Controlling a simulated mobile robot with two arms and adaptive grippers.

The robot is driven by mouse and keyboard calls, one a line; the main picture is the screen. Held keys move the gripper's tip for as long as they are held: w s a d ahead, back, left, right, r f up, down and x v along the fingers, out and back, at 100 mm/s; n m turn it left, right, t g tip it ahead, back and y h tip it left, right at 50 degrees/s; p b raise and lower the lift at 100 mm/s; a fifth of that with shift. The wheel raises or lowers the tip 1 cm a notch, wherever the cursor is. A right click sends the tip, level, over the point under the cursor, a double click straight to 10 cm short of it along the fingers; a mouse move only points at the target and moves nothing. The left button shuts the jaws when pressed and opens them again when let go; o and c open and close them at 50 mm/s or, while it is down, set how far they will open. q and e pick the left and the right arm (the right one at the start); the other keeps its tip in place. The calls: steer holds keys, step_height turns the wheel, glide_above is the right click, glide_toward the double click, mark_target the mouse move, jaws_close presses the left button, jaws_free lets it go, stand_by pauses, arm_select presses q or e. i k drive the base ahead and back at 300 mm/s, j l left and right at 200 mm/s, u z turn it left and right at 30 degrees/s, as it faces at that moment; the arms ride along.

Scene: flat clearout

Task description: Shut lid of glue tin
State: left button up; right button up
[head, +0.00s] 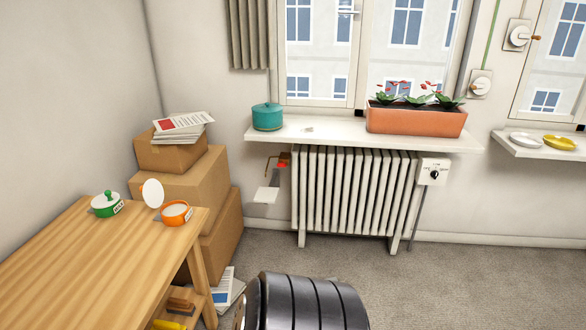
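An orange tin (175,213) stands near the right edge of the wooden table, its round white-faced lid (153,193) standing open on the left side. A green tin (106,204) with its lid on and a knob on top stands to its left on the same table. Both have small white labels that are too small to read, so I cannot confirm which is the glue tin; only the orange one is open. Neither of my grippers is in view.
The wooden table (90,270) is otherwise clear on top. Cardboard boxes (185,185) with papers stand behind it. A teal pot (267,117) and a planter (415,120) stand on the sill. A dark ribbed shape (310,300) is at the bottom; I cannot tell what it is.

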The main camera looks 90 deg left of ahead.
mark_target(153, 192)
steer(key=u, duration=3.6)
